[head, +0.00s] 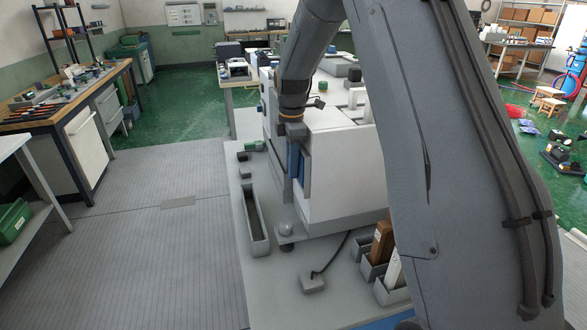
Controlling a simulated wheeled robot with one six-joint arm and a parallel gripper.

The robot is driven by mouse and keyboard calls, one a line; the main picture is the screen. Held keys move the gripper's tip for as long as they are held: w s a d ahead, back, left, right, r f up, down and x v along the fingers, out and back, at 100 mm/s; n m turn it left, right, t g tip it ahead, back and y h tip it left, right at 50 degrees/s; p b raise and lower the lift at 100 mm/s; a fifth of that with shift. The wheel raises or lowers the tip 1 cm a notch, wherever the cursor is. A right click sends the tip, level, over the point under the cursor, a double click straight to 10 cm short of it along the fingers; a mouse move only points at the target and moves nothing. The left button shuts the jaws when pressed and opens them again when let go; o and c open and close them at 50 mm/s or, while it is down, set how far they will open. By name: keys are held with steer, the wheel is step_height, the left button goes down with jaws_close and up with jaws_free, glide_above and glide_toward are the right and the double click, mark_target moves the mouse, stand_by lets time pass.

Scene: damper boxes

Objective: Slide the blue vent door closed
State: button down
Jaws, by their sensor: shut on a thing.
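The blue vent door (294,161) is a narrow upright strip on the left side of a white box (340,165) standing on the grey bench. A grey upright frame (305,178) sits beside it. My gripper (291,122) comes down from above at the top of the blue door and is shut on it. The fingertips are small and partly hidden, so the exact grip point is unclear. How far the door stands open cannot be told from here. My own arm hides the right side of the box.
A long grey tray (256,222) lies on the bench (250,290) left of the box. A round-topped knob (286,230) and a cabled small box (313,284) stand in front. Bins with brown and white items (380,245) are at the right. Small dark blocks (243,157) lie at the left edge.

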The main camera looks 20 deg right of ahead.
steer(key=w+b, duration=0.1)
steer(key=w, duration=0.4)
steer(key=shift+w+r, duration=0.15)
steer(key=shift+w, duration=0.1)
steer(key=c, duration=1.7)
jaws_free()
steer(key=shift+w, duration=0.1)
steer(key=shift+r+b, duration=1.35)
steer(key=shift+r, duration=2.5)
